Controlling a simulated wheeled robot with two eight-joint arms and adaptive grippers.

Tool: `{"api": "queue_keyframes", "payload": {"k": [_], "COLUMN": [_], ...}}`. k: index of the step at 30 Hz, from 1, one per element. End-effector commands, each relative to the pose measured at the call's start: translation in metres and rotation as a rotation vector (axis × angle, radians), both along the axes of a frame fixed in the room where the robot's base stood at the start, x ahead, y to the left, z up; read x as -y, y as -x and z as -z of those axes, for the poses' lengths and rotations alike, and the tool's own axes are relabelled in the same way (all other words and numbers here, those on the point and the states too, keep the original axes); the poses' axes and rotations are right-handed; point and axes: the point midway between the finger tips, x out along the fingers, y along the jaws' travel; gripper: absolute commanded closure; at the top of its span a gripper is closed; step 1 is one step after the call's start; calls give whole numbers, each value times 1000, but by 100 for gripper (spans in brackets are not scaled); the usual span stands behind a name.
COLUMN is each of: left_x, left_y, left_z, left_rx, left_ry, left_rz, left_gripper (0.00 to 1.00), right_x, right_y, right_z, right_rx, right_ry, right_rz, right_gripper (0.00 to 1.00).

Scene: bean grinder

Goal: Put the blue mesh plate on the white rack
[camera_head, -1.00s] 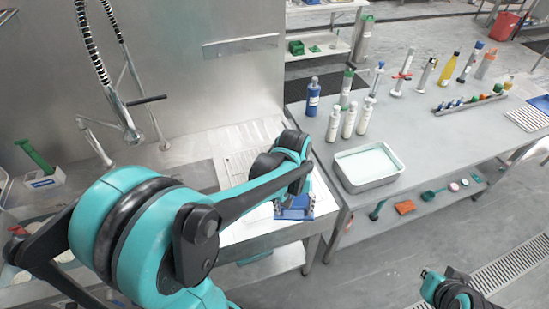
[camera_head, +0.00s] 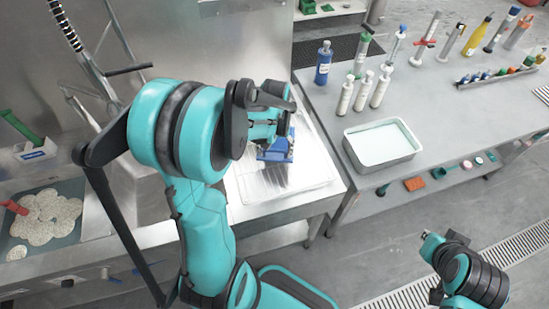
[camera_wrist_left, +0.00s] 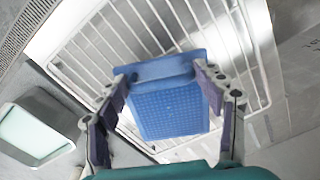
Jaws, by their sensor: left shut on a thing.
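The blue mesh plate (camera_head: 278,149) is held by my left gripper (camera_head: 268,128) over the white rack (camera_head: 240,189) on the steel counter. In the left wrist view the plate (camera_wrist_left: 170,104) lies between the two fingers of the left gripper (camera_wrist_left: 163,92), which are shut on its sides. The white wire rack (camera_wrist_left: 92,46) shows behind and around the plate. I cannot tell whether the plate touches the rack. Part of the plate and gripper is hidden by my arm in the head view. My right arm's end (camera_head: 432,243) is at the lower right; its fingers are not clear.
A white-filled metal tray (camera_head: 381,145) stands right of the rack on the neighbouring table. White bottles (camera_head: 362,91) and a blue bottle (camera_head: 323,64) stand behind it. A sink faucet (camera_head: 92,70) and a green-handled brush (camera_head: 22,128) are to the left.

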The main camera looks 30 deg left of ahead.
Motion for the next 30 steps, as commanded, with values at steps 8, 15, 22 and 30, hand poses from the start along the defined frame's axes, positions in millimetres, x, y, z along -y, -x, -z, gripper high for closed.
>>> {"api": "queue_keyframes", "payload": {"k": [8, 15, 22, 30], "left_x": [-3, -3, -3, -3], "left_y": [-1, -1, -1, -1], "left_z": [29, 42, 45, 44], "left_rx": [0, 0, 0, 0], "left_ry": [0, 0, 0, 0], "left_rz": [1, 1, 1, 0], "left_gripper": [65, 65, 65, 11], "right_x": [0, 0, 0, 0], "right_y": [0, 0, 0, 0], "right_z": [12, 15, 19, 18], "right_rx": [0, 0, 0, 0], "right_ry": [0, 0, 0, 0], "right_rz": [0, 0, 0, 0], "right_gripper": [100, 100, 100, 100]}}
